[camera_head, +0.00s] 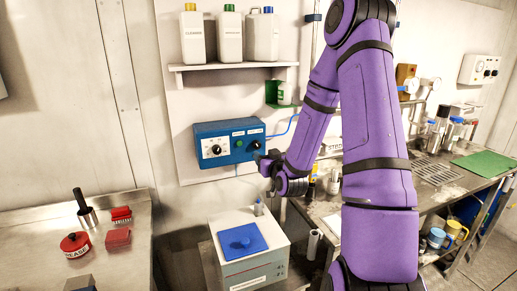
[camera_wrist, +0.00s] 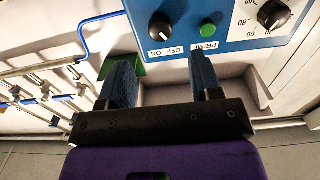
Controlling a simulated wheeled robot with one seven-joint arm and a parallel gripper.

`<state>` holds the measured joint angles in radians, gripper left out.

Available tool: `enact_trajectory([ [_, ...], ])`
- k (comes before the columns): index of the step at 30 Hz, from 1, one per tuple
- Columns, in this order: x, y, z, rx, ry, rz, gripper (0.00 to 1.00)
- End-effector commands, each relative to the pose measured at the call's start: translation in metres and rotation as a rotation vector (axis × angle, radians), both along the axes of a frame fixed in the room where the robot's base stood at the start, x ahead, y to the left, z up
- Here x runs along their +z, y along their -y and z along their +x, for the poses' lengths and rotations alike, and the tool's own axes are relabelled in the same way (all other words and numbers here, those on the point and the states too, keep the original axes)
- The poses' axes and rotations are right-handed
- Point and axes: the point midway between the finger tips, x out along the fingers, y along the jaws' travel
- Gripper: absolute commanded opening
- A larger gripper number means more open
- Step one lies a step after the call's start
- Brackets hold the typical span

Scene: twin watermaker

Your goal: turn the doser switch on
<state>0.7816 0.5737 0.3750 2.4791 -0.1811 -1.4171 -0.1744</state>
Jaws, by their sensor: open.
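The doser is a blue box (camera_head: 228,142) on the wall panel under the shelf. Its black OFF/ON switch knob (camera_wrist: 162,26) shows at the top of the wrist view, with its label upside down; I cannot tell surely which way it points. The knob also shows at the box's right end in the head view (camera_head: 255,145). My gripper (camera_wrist: 162,70) is open and empty, its two blue-padded fingers apart. The knob lies beyond the fingertips, roughly in line with the gap between them, not touched. In the head view my gripper (camera_head: 268,161) is close to the box's right end.
A green PRIME button (camera_wrist: 208,30) and a numbered dial (camera_wrist: 272,14) sit beside the switch. A blue tube (camera_head: 283,131) leaves the box to the right. A green bracket (camera_head: 278,101) is above right. A white tank with a blue lid (camera_head: 242,240) stands below.

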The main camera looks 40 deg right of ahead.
Motion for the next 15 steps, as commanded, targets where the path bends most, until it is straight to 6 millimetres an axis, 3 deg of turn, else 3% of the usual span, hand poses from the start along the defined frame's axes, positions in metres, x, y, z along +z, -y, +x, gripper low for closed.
enact_trajectory([
  [6,0.0,0.011,0.039,-0.001,0.001,0.0,0.59],
  [15,0.0,0.02,0.07,0.0,0.0,0.0,0.59],
])
